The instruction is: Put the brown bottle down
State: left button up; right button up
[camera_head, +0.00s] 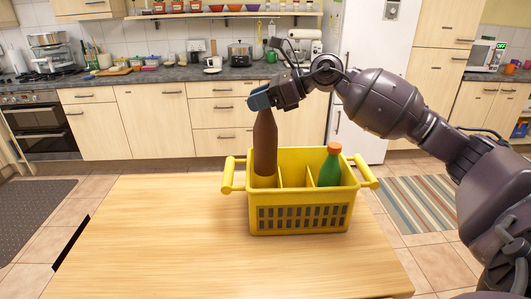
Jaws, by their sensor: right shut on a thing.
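The brown bottle (265,146) is upright, its lower end inside the left compartment of the yellow basket (302,217). The basket's front wall hides the bottle's base, so I cannot tell whether it touches the bottom. My right gripper (260,103) is shut on the bottle's top, reaching in from the right. My left gripper is not in view.
A green bottle (331,168) with an orange cap stands in the basket's right compartment. The middle compartment looks empty. The wooden table (165,235) is bare to the left of the basket. Kitchen cabinets and a counter (170,74) are far behind.

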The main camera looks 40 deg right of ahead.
aim_at(259, 131)
notch_tip(259, 131, down, 8)
jog(key=shift+f, duration=0.8)
jog(key=shift+f+b, duration=0.3)
jog(key=shift+f, duration=1.5)
jog(key=shift+f, duration=0.15)
jog(key=o, duration=1.1)
